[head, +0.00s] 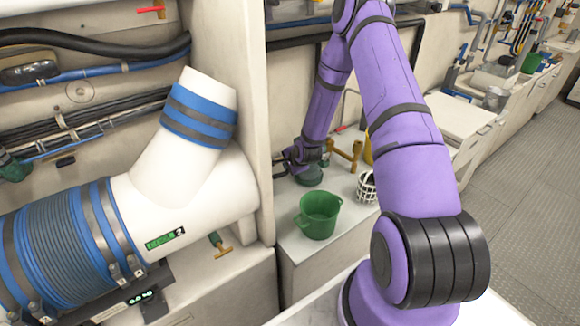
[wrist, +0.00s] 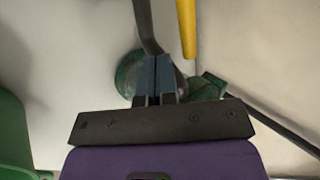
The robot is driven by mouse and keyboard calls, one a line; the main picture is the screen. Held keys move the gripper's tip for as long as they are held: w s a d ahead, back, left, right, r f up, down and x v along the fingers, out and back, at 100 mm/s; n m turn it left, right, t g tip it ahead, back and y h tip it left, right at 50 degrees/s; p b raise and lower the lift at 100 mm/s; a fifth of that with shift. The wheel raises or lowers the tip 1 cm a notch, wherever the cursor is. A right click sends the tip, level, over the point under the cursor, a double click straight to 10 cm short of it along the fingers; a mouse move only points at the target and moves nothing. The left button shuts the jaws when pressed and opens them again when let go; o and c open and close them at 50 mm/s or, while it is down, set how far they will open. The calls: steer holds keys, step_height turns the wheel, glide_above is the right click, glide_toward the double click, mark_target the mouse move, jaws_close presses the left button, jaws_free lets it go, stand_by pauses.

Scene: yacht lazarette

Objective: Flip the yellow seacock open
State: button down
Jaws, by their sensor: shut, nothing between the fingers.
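My gripper (wrist: 158,75) is shut and empty in the wrist view, its fingertips over a round, dark green metal piece (wrist: 127,72). A yellow bar (wrist: 187,28), which looks like the seacock's lever, stands just beyond the fingertips, slightly right, with a visible gap. Its upper end is cut off by the frame. Another green metal fitting (wrist: 208,86) lies right of the fingers. In the head view my gripper (head: 284,163) is low by the white partition, beside the green round piece (head: 310,176).
A green pot (head: 318,214) stands on the counter in front of my gripper. A white basket (head: 367,187) and a brass fitting (head: 346,155) are to the right. A yellow object (head: 368,150) shows partly behind my arm. The large white pipe (head: 190,185) and partition close off the left.

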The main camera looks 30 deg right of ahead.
steer(key=v, duration=1)
steer(key=shift+s+d, duration=0.25)
steer(key=shift+s, duration=0.1)
